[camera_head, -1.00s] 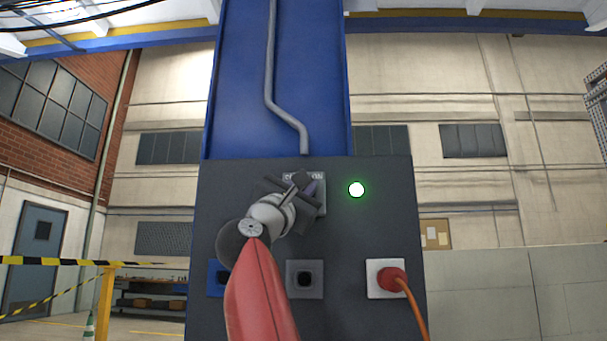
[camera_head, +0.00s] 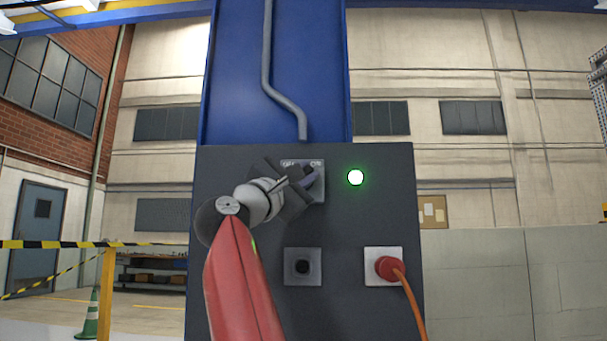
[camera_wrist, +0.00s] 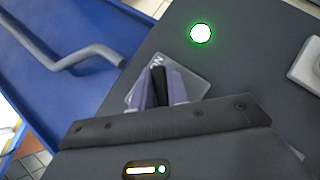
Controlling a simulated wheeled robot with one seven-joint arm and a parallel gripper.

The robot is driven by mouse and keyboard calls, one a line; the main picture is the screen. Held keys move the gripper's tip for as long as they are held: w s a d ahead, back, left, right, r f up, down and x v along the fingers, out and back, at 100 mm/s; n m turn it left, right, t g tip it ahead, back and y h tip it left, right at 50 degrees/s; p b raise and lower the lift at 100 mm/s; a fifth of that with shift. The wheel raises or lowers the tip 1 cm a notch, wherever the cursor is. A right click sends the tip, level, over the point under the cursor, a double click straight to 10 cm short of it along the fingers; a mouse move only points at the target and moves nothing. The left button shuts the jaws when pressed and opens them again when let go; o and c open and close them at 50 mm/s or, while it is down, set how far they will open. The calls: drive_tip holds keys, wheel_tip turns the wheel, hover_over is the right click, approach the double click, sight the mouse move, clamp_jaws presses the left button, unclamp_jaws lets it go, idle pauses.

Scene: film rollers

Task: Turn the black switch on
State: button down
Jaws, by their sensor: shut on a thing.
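The black switch (camera_wrist: 160,84) shows in the wrist view as a dark handle between the two purple finger pads of my gripper (camera_wrist: 161,94). Its light grey plate (camera_wrist: 194,82) lies behind the fingers and bears partly covered lettering. In the head view the plate (camera_head: 317,166) is at the upper middle of the dark panel (camera_head: 370,220), with the label at its top. My gripper (camera_head: 308,178) is at the plate and shut on the switch. My gripper hides most of the switch there, so its exact angle is hard to tell.
A lit green lamp (camera_head: 356,177) is right of the switch. Below are a grey socket (camera_head: 303,267) and a white socket with a red plug (camera_head: 388,267) and orange cable (camera_head: 411,310). A grey pipe (camera_head: 267,60) runs down the blue column (camera_head: 235,75) above.

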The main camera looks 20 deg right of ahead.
drive_tip(key=c, duration=1.4)
unclamp_jaws()
drive_tip(key=shift+o, duration=0.2)
drive_tip(key=b+v, duration=0.4)
drive_tip(key=v, duration=0.3)
drive_tip(key=shift+s+a+f+b, duration=0.2)
drive_tip(key=shift+a+b, duration=0.1)
drive_tip(key=shift+b, duration=0.1)
